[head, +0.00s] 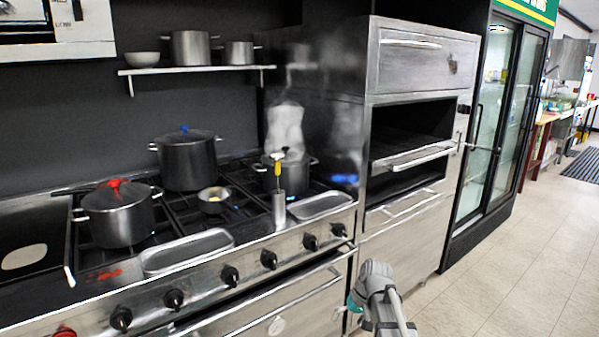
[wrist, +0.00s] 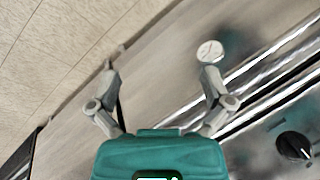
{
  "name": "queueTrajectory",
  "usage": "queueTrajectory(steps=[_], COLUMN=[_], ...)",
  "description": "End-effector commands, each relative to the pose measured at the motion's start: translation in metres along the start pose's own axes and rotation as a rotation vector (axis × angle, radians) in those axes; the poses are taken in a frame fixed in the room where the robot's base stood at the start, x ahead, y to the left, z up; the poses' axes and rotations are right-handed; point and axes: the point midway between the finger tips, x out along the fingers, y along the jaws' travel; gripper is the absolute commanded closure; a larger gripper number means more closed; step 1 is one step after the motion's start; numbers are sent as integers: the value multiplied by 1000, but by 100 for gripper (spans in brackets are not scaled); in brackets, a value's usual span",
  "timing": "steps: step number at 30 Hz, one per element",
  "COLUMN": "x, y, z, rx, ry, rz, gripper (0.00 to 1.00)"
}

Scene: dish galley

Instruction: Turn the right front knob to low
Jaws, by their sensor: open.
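The stove front carries a row of black knobs, with the rightmost knob (head: 338,229) below the stove's right end and another knob (head: 310,242) just left of it. I cannot tell for certain which one is the right front knob, and the settings are too small to read. My gripper (head: 352,304), partly hidden by my arm, is low in front of the stove's right end, below the knobs. In the wrist view my gripper (wrist: 160,62) is open and empty, its two fingers spread. One black knob (wrist: 293,146) shows at the lower right, apart from the fingers.
The oven handle (head: 265,292) runs below the knobs, with a round white dial (wrist: 210,51) on the door. Floor (head: 490,285) is clear at right.

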Motion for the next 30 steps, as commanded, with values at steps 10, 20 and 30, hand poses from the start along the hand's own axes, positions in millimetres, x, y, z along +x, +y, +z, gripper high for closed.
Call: queueTrajectory(steps=[10, 20, 30], x=[-1, -22, -61], y=[14, 16, 2], z=[107, 137, 134], rx=[51, 73, 72], ry=[-45, -53, -53], rz=[247, 345, 343], gripper=[0, 0, 0])
